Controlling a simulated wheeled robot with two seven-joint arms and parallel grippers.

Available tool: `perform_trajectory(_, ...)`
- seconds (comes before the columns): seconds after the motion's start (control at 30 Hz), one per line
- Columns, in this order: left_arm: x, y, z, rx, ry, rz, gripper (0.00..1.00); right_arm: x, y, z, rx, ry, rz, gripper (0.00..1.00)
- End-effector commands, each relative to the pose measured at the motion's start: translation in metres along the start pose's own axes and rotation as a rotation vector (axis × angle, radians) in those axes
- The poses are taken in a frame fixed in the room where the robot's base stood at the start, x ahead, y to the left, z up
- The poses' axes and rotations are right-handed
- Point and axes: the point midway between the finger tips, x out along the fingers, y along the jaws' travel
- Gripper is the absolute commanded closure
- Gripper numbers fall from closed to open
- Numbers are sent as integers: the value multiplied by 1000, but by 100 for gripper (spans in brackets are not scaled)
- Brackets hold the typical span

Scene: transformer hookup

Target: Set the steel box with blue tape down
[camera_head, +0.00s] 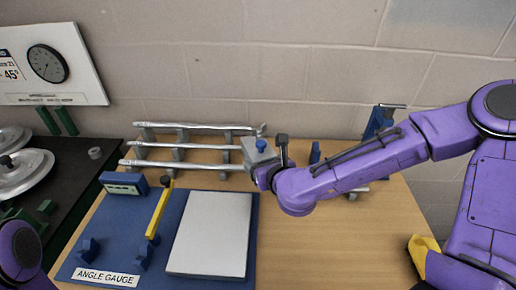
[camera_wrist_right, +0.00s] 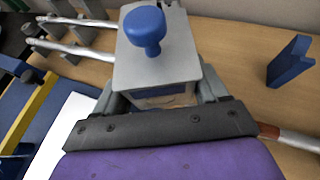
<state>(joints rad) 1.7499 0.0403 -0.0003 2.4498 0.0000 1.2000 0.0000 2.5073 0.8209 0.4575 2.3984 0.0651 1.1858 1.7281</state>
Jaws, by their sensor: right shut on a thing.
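The steel box with blue tape (camera_head: 251,150) is a grey box with a blue knob on its lid, near the middle of the head view. In the right wrist view its grey lid (camera_wrist_right: 155,68) and knob fill the top middle, with a blue band just below the lid edge. My right gripper (camera_head: 262,170) is shut on the box, with one finger on each side of it in the wrist view. The box's underside is hidden, so I cannot tell whether it touches the table. My left gripper is out of view; only part of my left arm shows at lower left.
A rack of silver rods (camera_head: 190,143) stands behind and left of the box. The blue angle gauge board (camera_head: 185,272), with a white plate (camera_head: 212,235) and yellow arm (camera_head: 159,213), lies at front left. A blue bracket (camera_wrist_right: 290,60) stands to the right. The front right wood tabletop (camera_head: 330,250) is clear.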

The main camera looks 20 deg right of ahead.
Motion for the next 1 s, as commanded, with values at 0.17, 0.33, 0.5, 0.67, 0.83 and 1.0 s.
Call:
perform_trajectory(0.17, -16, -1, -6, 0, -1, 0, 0, -8, -34, 18, 16, -5, -27, 64)
perform_trajectory(0.33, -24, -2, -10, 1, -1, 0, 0, -14, -55, 23, 23, -2, -35, 64)
perform_trajectory(0.5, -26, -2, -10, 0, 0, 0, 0, 1, -64, 20, 21, 3, -38, 64)
perform_trajectory(0.67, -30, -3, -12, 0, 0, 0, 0, 34, -76, 20, 19, 3, -40, 64)
perform_trajectory(0.83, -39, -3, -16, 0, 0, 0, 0, 76, -89, 21, 17, 4, -40, 64)
perform_trajectory(1.0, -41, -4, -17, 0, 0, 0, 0, 117, -98, 2, 19, 4, -39, 64)
